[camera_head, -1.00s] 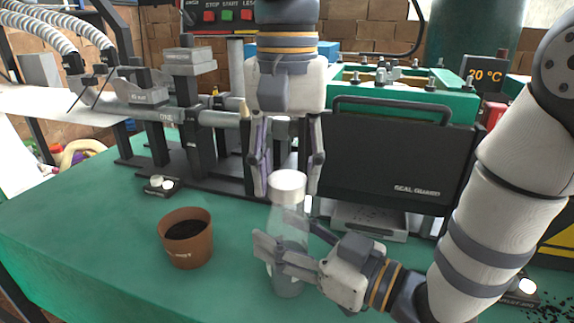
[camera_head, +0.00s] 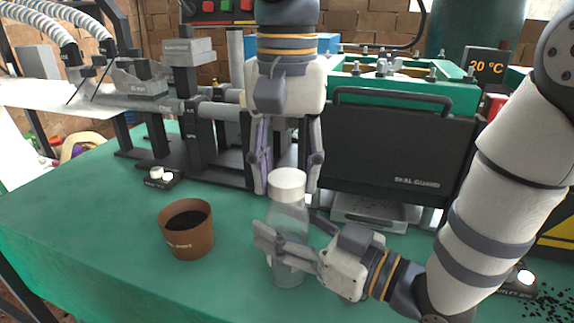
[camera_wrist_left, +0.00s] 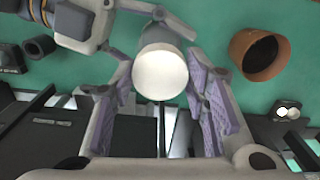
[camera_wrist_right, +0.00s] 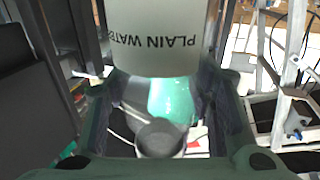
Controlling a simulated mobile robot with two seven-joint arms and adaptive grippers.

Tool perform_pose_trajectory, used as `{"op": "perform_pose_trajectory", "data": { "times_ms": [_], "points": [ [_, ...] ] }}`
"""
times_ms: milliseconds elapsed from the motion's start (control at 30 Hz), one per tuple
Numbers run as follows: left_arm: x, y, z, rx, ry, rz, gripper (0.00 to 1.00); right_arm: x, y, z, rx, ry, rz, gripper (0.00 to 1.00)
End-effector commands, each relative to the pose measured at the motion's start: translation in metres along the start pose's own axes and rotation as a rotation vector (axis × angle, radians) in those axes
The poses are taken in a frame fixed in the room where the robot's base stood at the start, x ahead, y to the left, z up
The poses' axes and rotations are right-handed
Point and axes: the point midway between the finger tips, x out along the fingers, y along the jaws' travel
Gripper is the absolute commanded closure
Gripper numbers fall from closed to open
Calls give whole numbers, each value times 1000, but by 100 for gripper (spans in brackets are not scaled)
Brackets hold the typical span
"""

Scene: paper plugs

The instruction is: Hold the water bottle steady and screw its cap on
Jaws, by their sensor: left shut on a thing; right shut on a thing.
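The clear water bottle (camera_head: 285,268) stands upright on the green table, and its "PLAIN WATER" label (camera_wrist_right: 158,38) shows upside down in the right wrist view. A white cap (camera_head: 287,180) sits at the top of its neck; it also shows between the fingers in the left wrist view (camera_wrist_left: 160,72). I cannot tell how far the thread is engaged. My left gripper (camera_head: 287,188) points down from above and is shut on the cap. My right gripper (camera_head: 284,246) comes in from the right, shut around the bottle's body, whose far side is partly hidden.
A brown pot (camera_head: 192,244) with dark contents stands left of the bottle. Behind are a black-and-green sealing machine (camera_head: 400,150) and a grey rail press (camera_head: 190,100). Dark granules (camera_head: 552,302) lie at the right. The front-left of the table (camera_head: 90,240) is clear.

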Motion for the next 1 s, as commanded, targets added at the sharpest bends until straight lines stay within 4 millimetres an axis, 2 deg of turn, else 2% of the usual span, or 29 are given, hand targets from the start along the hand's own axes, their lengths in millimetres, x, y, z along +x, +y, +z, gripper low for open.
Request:
{"op": "perform_pose_trajectory", "data": {
  "times_ms": [67,167,800,867,900,1000],
  "points": [
    [0,0,0,127,1,0,69,0,0,0,0,-1,0,100],
    [0,-1,0,444,1,0,69,0,0,0,0,-1,0,100],
    [1,0,-3,2903,3,-3,69,0,0,0,0,-2,0,100],
    [1,0,-3,3107,4,-4,69,0,0,0,0,-2,0,100],
    [1,0,-3,-3054,-3,6,69,0,0,0,0,-2,0,100],
    [2,1,-3,-2818,-3,5,69,0,0,1,0,-2,0,100]
  ]
}}
